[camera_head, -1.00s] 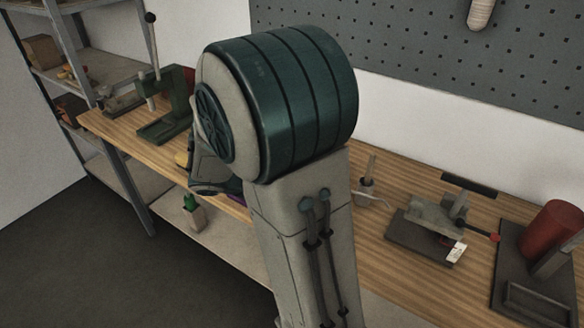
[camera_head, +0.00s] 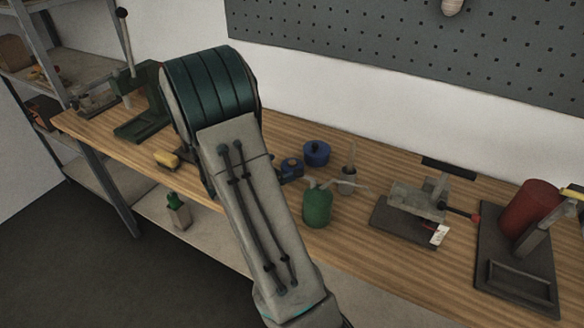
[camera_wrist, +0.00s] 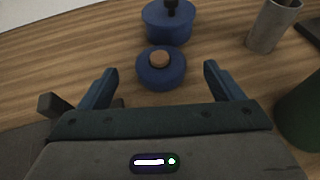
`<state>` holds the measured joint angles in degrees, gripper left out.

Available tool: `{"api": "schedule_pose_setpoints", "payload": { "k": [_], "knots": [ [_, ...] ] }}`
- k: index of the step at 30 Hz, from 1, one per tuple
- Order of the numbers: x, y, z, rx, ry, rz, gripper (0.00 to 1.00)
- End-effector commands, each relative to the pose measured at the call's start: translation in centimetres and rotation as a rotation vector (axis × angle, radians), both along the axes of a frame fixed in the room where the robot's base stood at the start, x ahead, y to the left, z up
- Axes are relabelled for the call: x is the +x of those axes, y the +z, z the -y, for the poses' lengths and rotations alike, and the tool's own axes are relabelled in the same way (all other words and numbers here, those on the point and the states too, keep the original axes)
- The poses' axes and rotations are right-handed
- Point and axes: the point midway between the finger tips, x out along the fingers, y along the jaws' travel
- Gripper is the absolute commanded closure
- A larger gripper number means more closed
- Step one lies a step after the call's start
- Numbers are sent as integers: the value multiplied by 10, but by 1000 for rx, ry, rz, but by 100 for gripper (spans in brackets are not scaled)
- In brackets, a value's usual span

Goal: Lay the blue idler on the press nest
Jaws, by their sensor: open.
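A low round blue piece with a brown hub (camera_wrist: 160,78), which looks like the blue idler, lies on the wooden bench. It also shows in the head view (camera_head: 291,163), just right of my arm. A larger blue piece with a dark knob (camera_wrist: 166,27) stands behind it. My gripper (camera_wrist: 159,69) is open and empty, its fingers on either side of the brown-hubbed piece in the picture; contact cannot be told. In the head view my arm hides most of the gripper. A green press (camera_head: 143,122) stands at the bench's left end; its nest is not clear.
Further right are a grey clamp fixture (camera_head: 410,208) and a red cylinder (camera_head: 528,212). A yellow block (camera_head: 167,159) lies left of my arm.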

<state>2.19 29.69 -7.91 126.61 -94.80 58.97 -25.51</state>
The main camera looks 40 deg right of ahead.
Motion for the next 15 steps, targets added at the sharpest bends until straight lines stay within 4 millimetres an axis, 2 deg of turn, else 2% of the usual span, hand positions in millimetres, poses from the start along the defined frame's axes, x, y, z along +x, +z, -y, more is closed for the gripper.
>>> {"api": "schedule_pose_setpoints", "payload": {
  "k": [9, 15],
  "knots": [
    [5, -16, 40, -1, -4, 0, 13],
    [7, -21, 51, 0, -1, 1, 13]
  ]
}}
